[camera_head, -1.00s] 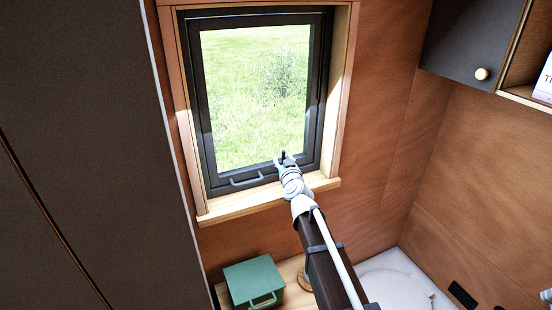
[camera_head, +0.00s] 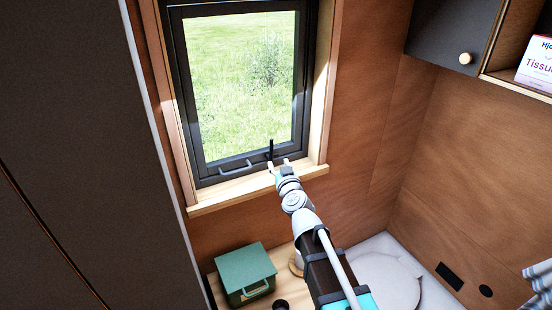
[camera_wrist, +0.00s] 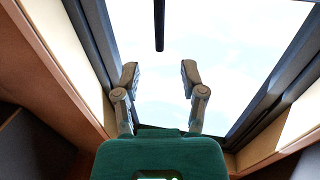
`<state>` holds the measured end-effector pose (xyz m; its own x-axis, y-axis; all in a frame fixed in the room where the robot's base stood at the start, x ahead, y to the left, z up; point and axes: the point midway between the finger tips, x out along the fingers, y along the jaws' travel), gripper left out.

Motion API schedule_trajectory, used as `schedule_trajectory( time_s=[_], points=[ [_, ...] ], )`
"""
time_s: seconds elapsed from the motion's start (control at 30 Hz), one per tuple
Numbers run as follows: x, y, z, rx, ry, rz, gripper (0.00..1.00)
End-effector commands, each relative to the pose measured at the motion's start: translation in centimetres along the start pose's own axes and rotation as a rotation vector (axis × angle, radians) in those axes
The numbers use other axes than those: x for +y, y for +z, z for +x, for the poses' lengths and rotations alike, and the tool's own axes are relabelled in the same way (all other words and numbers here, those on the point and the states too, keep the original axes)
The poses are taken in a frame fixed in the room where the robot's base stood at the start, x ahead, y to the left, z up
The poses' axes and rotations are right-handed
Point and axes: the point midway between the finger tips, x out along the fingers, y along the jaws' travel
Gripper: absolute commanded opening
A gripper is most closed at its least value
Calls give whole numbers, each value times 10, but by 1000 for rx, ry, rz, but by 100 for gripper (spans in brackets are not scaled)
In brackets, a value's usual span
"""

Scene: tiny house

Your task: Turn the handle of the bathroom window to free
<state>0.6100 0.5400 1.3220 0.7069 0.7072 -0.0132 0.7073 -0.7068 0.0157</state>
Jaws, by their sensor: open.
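The bathroom window (camera_head: 180,90) is dark-framed and looks closed in the head view. A small black handle (camera_head: 270,149) stands upright at its lower frame, right of the middle. In the wrist view a dark rod (camera_wrist: 159,25), likely this handle, hangs from the top edge, in line with the gap between my fingers and apart from them. A grey bar handle (camera_head: 236,168) runs along the lower frame to the left. My gripper (camera_head: 279,163) is open and empty, just below the black handle, over the sill. Its two fingers also show spread in the wrist view (camera_wrist: 160,72).
The wooden sill (camera_head: 225,195) juts out under the window. A green box (camera_head: 245,268) sits on a wooden top below. A dark tall panel (camera_head: 70,130) fills the left. A cabinet (camera_head: 440,35) and shelf with a tissue box (camera_head: 537,65) hang at upper right.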

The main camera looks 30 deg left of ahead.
Motion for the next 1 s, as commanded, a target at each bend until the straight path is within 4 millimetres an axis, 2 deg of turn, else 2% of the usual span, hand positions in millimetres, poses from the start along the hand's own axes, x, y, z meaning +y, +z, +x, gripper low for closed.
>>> schedule_trajectory(
  time_s=[0.03,0.2,0.87,1.0],
  points=[
    [0,0,-8,0,0,1,54],
    [0,0,-18,0,0,0,54],
    [0,0,-19,0,0,0,54],
    [8,6,-21,-12,-8,1,54]
  ],
)
